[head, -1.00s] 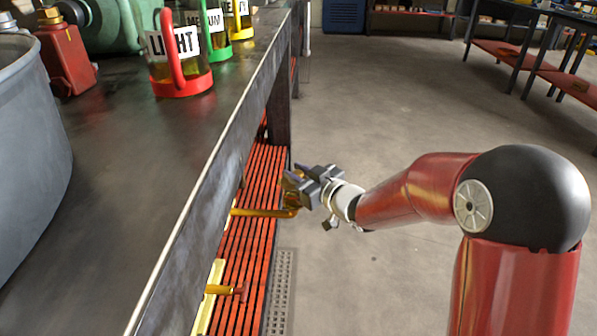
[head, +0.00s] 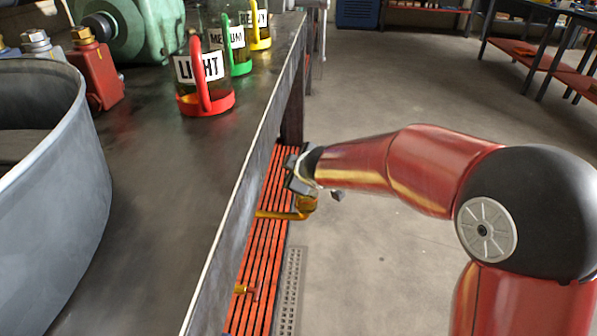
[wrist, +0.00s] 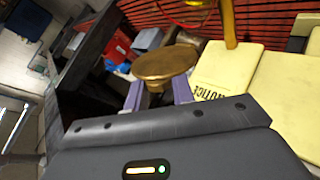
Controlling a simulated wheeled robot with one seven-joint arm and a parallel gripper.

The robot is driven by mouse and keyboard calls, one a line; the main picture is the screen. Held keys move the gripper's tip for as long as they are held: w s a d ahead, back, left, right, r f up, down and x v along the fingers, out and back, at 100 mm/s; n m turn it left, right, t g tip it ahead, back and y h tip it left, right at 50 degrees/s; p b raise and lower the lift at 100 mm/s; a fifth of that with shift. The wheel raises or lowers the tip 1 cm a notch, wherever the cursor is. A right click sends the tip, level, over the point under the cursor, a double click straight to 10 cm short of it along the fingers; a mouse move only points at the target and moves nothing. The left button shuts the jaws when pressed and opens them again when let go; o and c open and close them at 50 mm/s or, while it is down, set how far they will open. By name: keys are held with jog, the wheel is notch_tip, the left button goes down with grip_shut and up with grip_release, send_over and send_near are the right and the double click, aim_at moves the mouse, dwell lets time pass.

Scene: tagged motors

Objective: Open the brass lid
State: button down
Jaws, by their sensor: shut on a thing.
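The brass lid, a round brass disc (wrist: 165,63), shows in the wrist view just beyond my fingers. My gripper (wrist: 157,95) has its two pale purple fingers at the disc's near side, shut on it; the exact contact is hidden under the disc. In the head view my gripper (head: 296,172) is beside the bench's right side, below the top edge, partly hidden by my wrist. A brass pipe-like piece (head: 283,214) with a thicker end sticks out just below it. How far the lid is tilted is unclear.
The dark bench (head: 150,190) fills the left, carrying a grey metal tub (head: 70,220) and a LIGHT jug (head: 205,90) with red trim. Red slats (head: 262,265) lie below its edge. A yellow NOTICE box (wrist: 228,68) is right of the disc. Open floor (head: 410,95) lies right.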

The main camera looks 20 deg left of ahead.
jog(key=shift+s+a+f+n+h+b, duration=0.1)
jog(key=shift+s+a+n+h+b, duration=0.1)
jog(key=shift+a+n+h+b, duration=0.8)
jog(key=shift+d+m+h, duration=0.2)
jog(key=shift+m+h, duration=0.1)
jog(key=c, duration=1.2)
grip_release()
jog(key=s+d+b, duration=0.2)
jog(key=s+d, duration=0.3)
jog(key=s, duration=0.6)
jog(key=shift+s+d+r, duration=0.3)
jog(key=shift+r, duration=0.1)
